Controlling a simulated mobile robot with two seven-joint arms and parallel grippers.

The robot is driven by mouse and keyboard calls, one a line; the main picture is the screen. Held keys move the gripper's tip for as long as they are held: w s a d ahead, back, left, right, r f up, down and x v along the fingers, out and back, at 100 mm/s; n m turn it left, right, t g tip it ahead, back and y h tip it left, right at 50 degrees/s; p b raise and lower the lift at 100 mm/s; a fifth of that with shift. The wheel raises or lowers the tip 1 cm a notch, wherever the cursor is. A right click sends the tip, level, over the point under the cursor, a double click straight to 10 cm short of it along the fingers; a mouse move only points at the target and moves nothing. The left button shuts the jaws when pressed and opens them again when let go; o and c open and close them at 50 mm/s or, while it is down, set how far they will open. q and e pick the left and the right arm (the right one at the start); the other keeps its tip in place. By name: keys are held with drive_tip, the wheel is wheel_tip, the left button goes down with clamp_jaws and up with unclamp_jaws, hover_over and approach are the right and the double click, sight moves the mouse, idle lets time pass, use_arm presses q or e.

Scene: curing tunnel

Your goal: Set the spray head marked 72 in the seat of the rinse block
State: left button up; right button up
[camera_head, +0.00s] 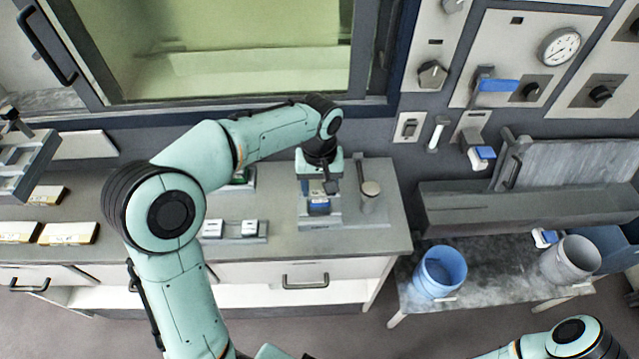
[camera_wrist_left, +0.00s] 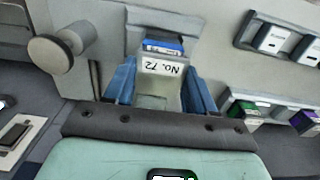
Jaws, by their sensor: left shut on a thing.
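The spray head (camera_wrist_left: 161,68) has a white label reading "No. 72" and a blue part; it sits between the blue fingers of my left gripper (camera_wrist_left: 160,88), which is shut on it. In the head view the left gripper (camera_head: 319,196) points down over the grey rinse block (camera_head: 345,212) on the bench, with the spray head's blue part (camera_head: 318,208) just showing below it. The block also shows in the left wrist view (camera_wrist_left: 108,20). The seat is hidden, and I cannot tell whether the head rests in it. My right gripper is out of view.
A rack (camera_head: 240,240) with two white-labelled heads lies to the left. Green (camera_wrist_left: 243,108) and purple (camera_wrist_left: 304,122) heads stand in another rack. A blue bucket (camera_head: 440,272) is on the lower bench to the right.

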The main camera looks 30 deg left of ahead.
use_arm(q)
drive_tip(key=shift+f+b, duration=0.65)
drive_tip(key=shift+f, duration=0.7)
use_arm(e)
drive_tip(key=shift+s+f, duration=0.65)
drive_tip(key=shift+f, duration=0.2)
use_arm(q)
drive_tip(key=o, duration=1.3)
drive_tip(key=shift+c, duration=0.2)
wheel_tip(320, 180, up, 13)
drive_tip(key=p, duration=0.2)
drive_tip(key=shift+r, duration=0.2)
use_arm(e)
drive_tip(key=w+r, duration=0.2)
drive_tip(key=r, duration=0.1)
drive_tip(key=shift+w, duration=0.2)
